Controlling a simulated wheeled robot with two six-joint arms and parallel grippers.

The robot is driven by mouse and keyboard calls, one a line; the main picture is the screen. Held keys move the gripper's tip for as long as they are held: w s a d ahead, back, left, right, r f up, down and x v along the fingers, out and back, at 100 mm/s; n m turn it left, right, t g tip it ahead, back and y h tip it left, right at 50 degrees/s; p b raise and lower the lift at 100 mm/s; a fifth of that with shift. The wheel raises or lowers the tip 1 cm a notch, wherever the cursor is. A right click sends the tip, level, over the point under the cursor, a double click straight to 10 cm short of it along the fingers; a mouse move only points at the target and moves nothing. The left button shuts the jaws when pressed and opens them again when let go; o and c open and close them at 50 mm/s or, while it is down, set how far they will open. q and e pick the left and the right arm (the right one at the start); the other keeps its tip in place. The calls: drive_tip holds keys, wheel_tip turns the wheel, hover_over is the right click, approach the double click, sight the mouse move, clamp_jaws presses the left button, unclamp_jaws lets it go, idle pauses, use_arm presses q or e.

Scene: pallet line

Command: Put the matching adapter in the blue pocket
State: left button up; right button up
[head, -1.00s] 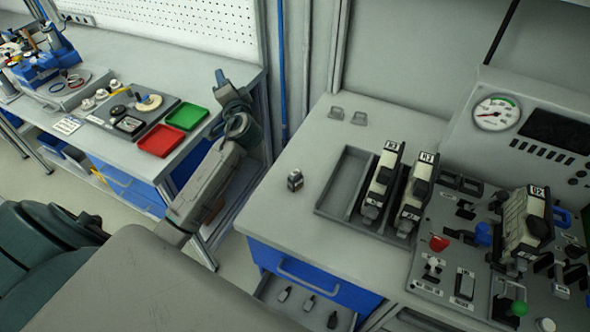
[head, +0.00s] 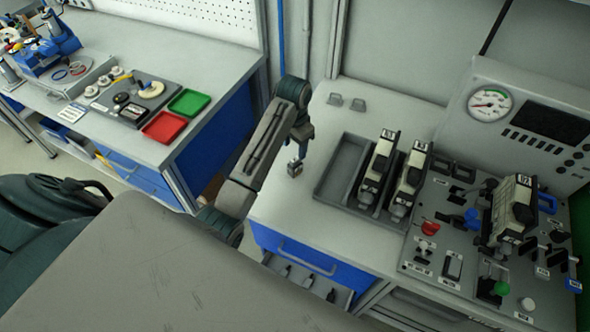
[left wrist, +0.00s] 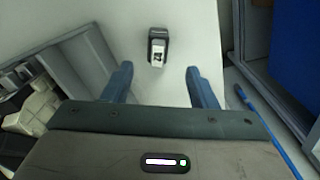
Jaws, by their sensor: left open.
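A small dark adapter with a pale top (head: 294,169) stands alone on the bench left of the grey tray. In the left wrist view it (left wrist: 157,47) lies just beyond the fingertips, between their lines. My left gripper (head: 299,136) is over the bench close to this adapter; its two blue fingers (left wrist: 160,85) are apart with nothing between them. Several small dark adapters (head: 331,296) lie in an open compartment below the bench. A blue fitting (head: 547,203) and a blue knob (head: 472,217) show on the panel; I cannot tell which is the blue pocket. My right gripper is out of view.
The grey tray (head: 330,187) holds two upright numbered units (head: 378,172); a third unit (head: 515,210) stands on the panel among knobs and levers. A gauge (head: 490,104) is behind. Red (head: 164,127) and green (head: 189,102) trays sit on the left bench. Bench around the adapter is clear.

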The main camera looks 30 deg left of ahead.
sight(295, 159)
use_arm(q)
wheel_tip(295, 159, down, 2)
drive_tip(key=shift+p, duration=0.3)
drive_tip(key=shift+d+f+p, duration=0.1)
drive_tip(key=shift+f+p, duration=0.25)
wheel_tip(295, 159, down, 4)
drive_tip(key=shift+s+d+r+p, duration=0.1)
drive_tip(key=shift+r+p, duration=0.15)
drive_tip(key=shift+p, duration=0.7)
drive_tip(key=shift+f, duration=0.55)
clamp_jaws()
drive_tip(key=shift+r, duration=0.1)
